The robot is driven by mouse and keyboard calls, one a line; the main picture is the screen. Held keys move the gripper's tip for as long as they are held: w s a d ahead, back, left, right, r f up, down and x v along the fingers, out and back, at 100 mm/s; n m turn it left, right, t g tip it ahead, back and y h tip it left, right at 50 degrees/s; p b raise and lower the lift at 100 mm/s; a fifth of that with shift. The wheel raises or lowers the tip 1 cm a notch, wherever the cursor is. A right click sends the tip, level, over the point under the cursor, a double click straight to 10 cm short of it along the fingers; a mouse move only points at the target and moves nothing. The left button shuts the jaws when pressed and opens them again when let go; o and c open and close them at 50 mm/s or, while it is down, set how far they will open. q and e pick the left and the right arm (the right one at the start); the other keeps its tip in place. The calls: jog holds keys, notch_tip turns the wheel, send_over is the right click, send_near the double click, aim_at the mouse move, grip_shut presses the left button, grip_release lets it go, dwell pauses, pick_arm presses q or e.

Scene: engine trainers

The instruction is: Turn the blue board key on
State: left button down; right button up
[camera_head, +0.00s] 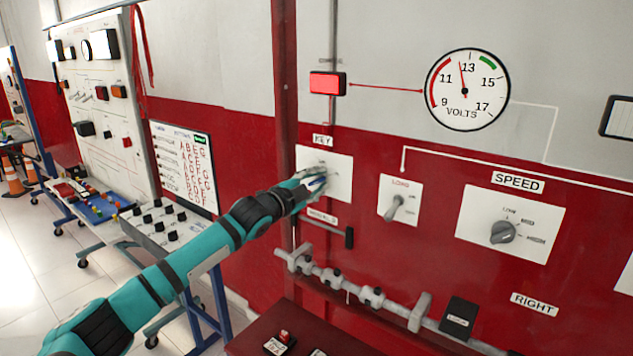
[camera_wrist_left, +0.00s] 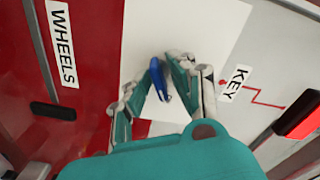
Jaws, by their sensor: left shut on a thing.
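The blue key (camera_wrist_left: 159,80) sits on a white plate (camera_head: 343,163) under the KEY label (camera_head: 322,140) on the red and grey board. My left gripper (camera_head: 319,178) reaches that plate from the left and hides most of the key in the head view. In the left wrist view its fingers (camera_wrist_left: 172,72) are shut on the blue key, which shows between them. The red lamp (camera_head: 328,83) above the label looks lit. The right gripper is not in view.
A grey rail (camera_head: 390,305) with fittings juts out below the key plate. A dark red surface (camera_head: 300,335) lies lower down.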

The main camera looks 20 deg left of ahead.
pick_arm(q)
jog(key=shift+f, duration=0.1)
jog(key=c, duration=1.4)
grip_release()
jog(key=v, duration=1.2)
